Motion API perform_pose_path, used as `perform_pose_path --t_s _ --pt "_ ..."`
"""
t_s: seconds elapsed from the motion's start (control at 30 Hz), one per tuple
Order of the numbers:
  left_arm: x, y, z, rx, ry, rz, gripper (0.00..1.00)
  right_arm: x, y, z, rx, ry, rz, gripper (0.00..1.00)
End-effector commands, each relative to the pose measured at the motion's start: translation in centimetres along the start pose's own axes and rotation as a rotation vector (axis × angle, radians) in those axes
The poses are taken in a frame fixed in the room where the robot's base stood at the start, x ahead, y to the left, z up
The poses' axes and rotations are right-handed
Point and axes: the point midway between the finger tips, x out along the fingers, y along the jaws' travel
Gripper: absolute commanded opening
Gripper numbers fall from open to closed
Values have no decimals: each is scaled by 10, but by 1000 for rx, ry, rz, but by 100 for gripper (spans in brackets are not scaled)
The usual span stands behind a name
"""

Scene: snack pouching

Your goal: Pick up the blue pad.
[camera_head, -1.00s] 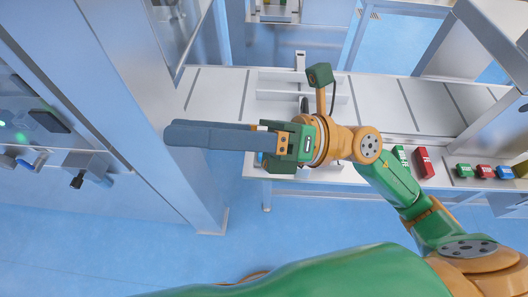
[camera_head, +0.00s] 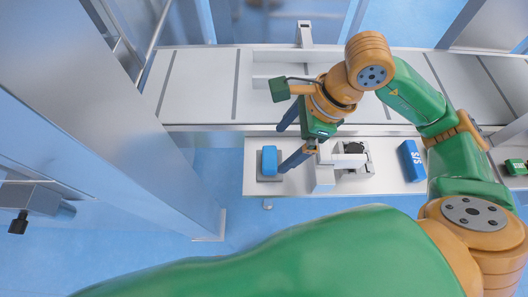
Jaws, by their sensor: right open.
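A small blue pad (camera_head: 269,160) sits on a grey block on the white table, left of the middle of the view. My right gripper (camera_head: 290,138) is open, its two dark blue fingers spread apart with nothing seen between them. It is above and to the right of the pad, pointing down and left. The lower finger shows close beside the pad's right side; I cannot tell the height between them. My left gripper is not in view.
A white stand with a dark round part (camera_head: 355,149) is right of the pad. A blue box (camera_head: 411,160) lies farther right, and a green box (camera_head: 515,167) at the right edge. A long grey conveyor (camera_head: 195,88) runs behind the table. A tall metal post stands at left.

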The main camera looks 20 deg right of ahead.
Motion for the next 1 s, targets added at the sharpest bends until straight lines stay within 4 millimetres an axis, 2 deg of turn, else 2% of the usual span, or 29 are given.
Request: perform_pose_path --t_s 0.17,0.3,0.4,0.67,0.9,1.0 --pt "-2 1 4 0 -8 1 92 21 1 1 0 -1 6 100" --pt "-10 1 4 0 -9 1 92 48 -1 6 1 -1 9 100" --pt "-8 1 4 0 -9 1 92 66 -2 5 1 -1 6 100" --pt "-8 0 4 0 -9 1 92 71 -3 5 -1 -2 2 100" --pt "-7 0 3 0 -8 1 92 71 -2 5 0 -3 2 37" --pt "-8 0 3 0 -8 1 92 71 -3 5 0 -3 2 36"
